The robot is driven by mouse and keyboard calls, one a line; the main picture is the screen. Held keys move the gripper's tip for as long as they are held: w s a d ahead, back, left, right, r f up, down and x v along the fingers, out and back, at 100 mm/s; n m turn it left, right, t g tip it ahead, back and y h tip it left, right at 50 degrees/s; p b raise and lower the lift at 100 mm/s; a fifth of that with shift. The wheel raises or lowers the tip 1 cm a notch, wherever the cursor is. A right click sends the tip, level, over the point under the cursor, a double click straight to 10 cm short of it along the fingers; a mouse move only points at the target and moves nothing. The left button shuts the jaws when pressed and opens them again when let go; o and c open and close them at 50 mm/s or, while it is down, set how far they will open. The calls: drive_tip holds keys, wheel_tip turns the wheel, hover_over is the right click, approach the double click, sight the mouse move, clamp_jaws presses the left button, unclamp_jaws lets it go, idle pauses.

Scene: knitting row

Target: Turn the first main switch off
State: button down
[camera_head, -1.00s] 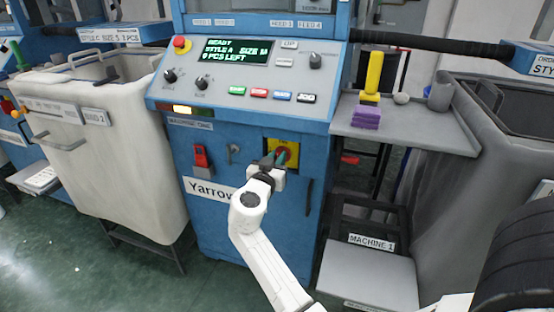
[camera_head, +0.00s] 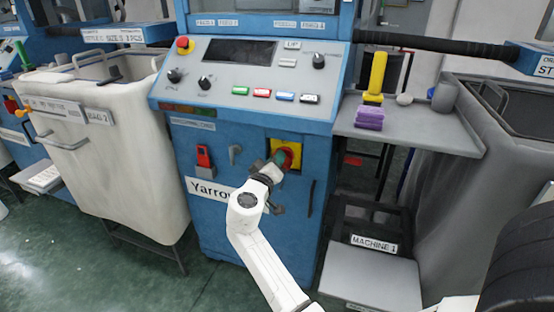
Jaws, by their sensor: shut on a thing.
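The main switch (camera_head: 289,155) is a red rotary knob on a yellow plate (camera_head: 293,146), low on the front of the blue machine (camera_head: 240,238). My gripper (camera_head: 278,160) is at the knob, with its fingers closed on it. The fingers and wrist hide part of the knob and the lower left of the plate. The knob's exact angle is hard to read. The machine's display (camera_head: 240,51) is dark, and the lamp strip (camera_head: 190,108) below the panel is dim.
A white bin (camera_head: 150,170) stands left. A grey shelf (camera_head: 430,134) on the right holds a yellow cone (camera_head: 377,72) and purple pieces (camera_head: 369,117).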

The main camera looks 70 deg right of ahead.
drive_tip(key=shift+w+f+n+p, duration=0.15)
drive_tip(key=shift+n+p, duration=0.35)
drive_tip(key=shift+n, duration=1)
drive_tip(key=shift+w+f+n+p, duration=0.1)
drive_tip(key=shift+f+n+p, duration=0.3)
drive_tip(key=shift+n, duration=1.1)
drive_tip(key=shift+w+f+n+p, duration=0.1)
drive_tip(key=shift+n+p, duration=0.5)
drive_tip(key=shift+n, duration=0.9)
drive_tip(key=c, duration=1.1)
unclamp_jaws()
drive_tip(key=shift+o, duration=0.2)
drive_tip(key=shift+a, duration=0.1)
drive_tip(key=s+a+p, duration=0.1)
drive_tip(key=a, duration=0.9)
drive_tip(key=shift+a, duration=0.35)
